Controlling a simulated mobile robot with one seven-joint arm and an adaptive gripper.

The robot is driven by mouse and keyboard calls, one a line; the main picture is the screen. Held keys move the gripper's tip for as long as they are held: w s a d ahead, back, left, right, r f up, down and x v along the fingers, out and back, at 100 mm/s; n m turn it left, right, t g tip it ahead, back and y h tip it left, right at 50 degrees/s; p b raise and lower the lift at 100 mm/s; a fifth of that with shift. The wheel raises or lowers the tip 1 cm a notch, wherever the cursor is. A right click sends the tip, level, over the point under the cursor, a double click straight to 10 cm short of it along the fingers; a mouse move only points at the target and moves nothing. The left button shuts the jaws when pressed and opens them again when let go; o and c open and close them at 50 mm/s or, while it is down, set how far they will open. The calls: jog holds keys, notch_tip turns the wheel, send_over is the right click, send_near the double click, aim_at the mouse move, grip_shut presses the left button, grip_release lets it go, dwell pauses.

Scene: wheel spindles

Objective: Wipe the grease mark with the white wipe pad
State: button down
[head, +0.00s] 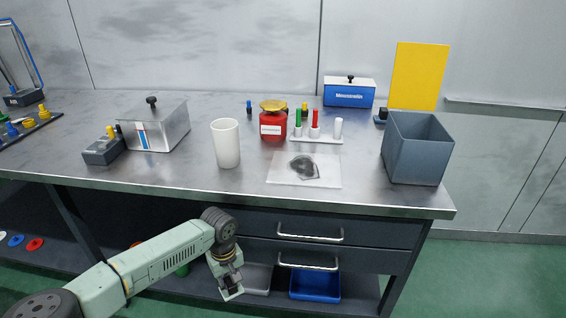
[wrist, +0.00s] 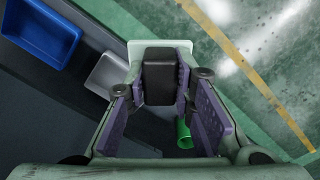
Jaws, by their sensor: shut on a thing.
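The grease mark (head: 304,167) is a dark grey smear on a pale, flat, clear-looking sheet (head: 279,175) near the front of the metal bench. My gripper (head: 226,272) is low in front of the bench, below its top and by the drawers, well away from the mark. It is shut on the dark handle (wrist: 160,77) of the white wipe pad (wrist: 160,43). The pad looks pale, and its edge shows under the fingers in the head view (head: 233,294).
A white cup (head: 226,143) stands left of the sheet and an open grey bin (head: 416,152) right of it. A rack of coloured pegs (head: 316,138) and a red canister (head: 273,124) stand behind. The bench's front edge (head: 300,202) is above my gripper.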

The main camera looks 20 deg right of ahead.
jog(key=shift+f, duration=0.1)
notch_tip(320, 180, down, 9)
jog(key=s+m, duration=0.2)
jog(key=m, duration=0.1)
